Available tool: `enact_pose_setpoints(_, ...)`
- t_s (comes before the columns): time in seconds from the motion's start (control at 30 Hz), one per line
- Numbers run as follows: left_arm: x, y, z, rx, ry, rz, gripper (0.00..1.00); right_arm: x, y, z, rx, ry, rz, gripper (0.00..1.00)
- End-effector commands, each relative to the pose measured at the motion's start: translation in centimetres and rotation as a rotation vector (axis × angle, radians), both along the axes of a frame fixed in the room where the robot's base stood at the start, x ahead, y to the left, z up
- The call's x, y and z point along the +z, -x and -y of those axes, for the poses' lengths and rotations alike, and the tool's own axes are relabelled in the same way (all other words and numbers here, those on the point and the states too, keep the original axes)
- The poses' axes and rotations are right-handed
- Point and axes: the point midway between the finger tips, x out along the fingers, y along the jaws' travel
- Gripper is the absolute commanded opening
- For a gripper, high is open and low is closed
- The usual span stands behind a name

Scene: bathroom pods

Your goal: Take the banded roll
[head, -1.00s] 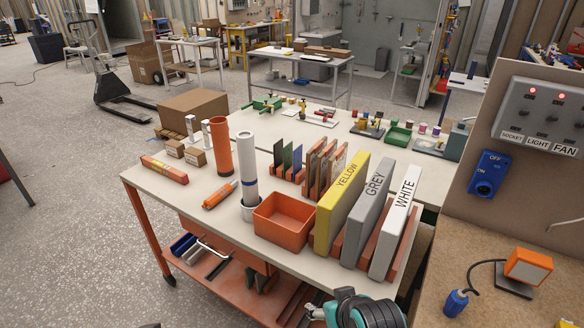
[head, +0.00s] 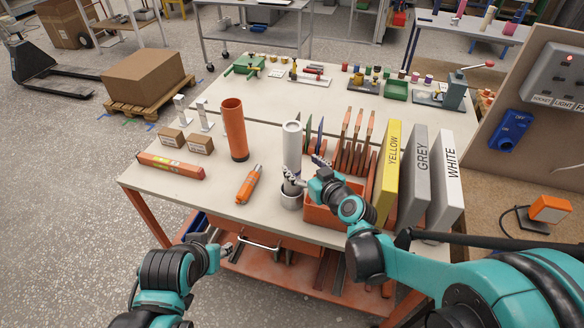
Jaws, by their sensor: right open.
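My left gripper (head: 228,249) is low, in front of the cart's near edge, too small to read.
An orange tube (head: 234,130) stands left of the roll, with an orange caulking cartridge (head: 248,185) lying in front. An orange bin (head: 325,222) is under my right arm. Yellow (head: 388,168), grey (head: 413,170) and white (head: 445,185) binders stand right. Upright boards stand behind.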

Motion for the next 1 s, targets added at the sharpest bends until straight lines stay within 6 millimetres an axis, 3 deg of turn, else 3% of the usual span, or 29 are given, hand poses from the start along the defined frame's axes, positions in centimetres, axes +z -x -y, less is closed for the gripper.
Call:
enact_pose_setpoints(0.4, -2.0, 0.0, 0.0, 0.0, 0.0, 0.0, 0.4, -1.9, -4.0, -2.9, 0.001, 0.001, -0.002, 0.7)
enact_pose_setpoints(0.6, -1.9, 0.0, 0.0, 0.0, 0.0, 0.0, 0.4, -1.8, -4.1, -2.9, 0.0, 0.001, -0.002, 0.7)
enact_pose_setpoints(0.63, -1.9, 0.0, 0.0, 0.0, 0.0, 0.0, 0.4, -1.8, -4.1, -2.9, 0.0, 0.001, -0.002, 0.68)
enact_pose_setpoints(0.83, -1.9, 0.0, 0.0, 0.0, 0.0, 0.0, 0.4, -1.8, -4.1, -2.9, 0.0, 0.001, -0.002, 0.15)
enact_pose_setpoints(1.0, -1.9, 0.0, 0.0, 0.0, 0.0, 0.0, 0.4, -1.8, -4.1, -2.9, 0.0, 0.001, -0.002, 0.11)
